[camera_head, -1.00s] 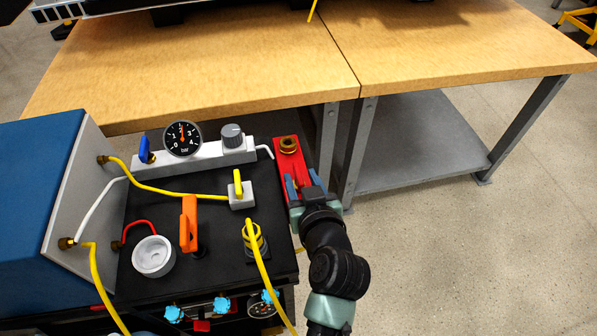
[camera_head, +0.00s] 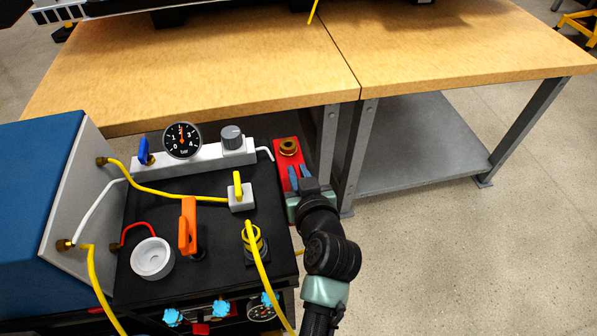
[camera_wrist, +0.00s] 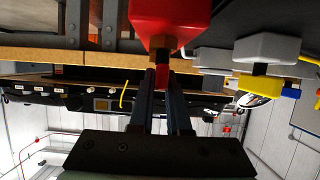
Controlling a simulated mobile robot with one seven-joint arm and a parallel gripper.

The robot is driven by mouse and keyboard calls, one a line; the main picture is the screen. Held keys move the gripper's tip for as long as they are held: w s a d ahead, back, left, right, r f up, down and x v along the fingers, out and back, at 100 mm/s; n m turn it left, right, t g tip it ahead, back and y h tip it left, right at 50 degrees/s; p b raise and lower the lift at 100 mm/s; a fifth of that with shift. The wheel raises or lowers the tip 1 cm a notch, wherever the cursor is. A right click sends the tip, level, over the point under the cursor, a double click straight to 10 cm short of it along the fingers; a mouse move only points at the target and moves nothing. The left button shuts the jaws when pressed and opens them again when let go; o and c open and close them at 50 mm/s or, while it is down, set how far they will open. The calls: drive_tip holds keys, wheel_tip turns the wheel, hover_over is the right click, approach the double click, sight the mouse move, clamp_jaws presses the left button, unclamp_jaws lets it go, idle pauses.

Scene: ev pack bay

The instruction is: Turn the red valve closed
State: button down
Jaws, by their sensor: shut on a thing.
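The red valve's red body (camera_head: 281,172) is at the right edge of the black cart top, with a brass fitting (camera_head: 289,147) at its far end. In the wrist view the red body (camera_wrist: 170,14) is at the top, with a brass stem (camera_wrist: 165,43) below it and a small red handle (camera_wrist: 162,76) below that. My gripper (camera_head: 299,174) is at the valve from the near right. In the wrist view my gripper (camera_wrist: 161,80) is shut on the red handle, its dark fingers on either side. The fingers partly hide the handle, so its exact angle is unclear.
A blue lever (camera_head: 144,150), gauge (camera_head: 182,140), grey knob (camera_head: 233,137), yellow switch (camera_head: 239,190), orange lever (camera_head: 188,226) and white cup (camera_head: 152,258) crowd the cart top. A yellow hose (camera_head: 262,280) runs left of my arm. A wooden bench (camera_head: 200,85) stands behind.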

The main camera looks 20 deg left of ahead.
drive_tip(key=shift+s+r+m+t+h+p, duration=0.15)
drive_tip(key=shift+m+t+h+p, duration=0.45)
drive_tip(key=shift+p, duration=1.3)
drive_tip(key=shift+r+m+h+p, duration=0.1)
drive_tip(key=shift+m+h+p, duration=0.3)
drive_tip(key=shift+h+p, duration=0.15)
drive_tip(key=shift+m+h+p, duration=0.6)
drive_tip(key=shift+h+p, duration=0.05)
drive_tip(key=shift+p, duration=0.45)
drive_tip(key=shift+a+f+m+t+h+b, duration=0.1)
drive_tip(key=shift+f+m+t+h+b, duration=0.35)
drive_tip(key=shift+m+h, duration=0.35)
drive_tip(key=shift+h+b, duration=0.3)
drive_tip(key=shift+r+m+h+b, duration=0.15)
drive_tip(key=shift+m+h+b, duration=0.25)
drive_tip(key=shift+m+b, duration=0.3)
drive_tip(key=c, duration=0.9)
unclamp_jaws()
drive_tip(key=p+v, duration=0.1)
drive_tip(key=v, duration=1.1)
drive_tip(key=shift+s+r, duration=0.2)
drive_tip(key=shift+s, duration=0.15)
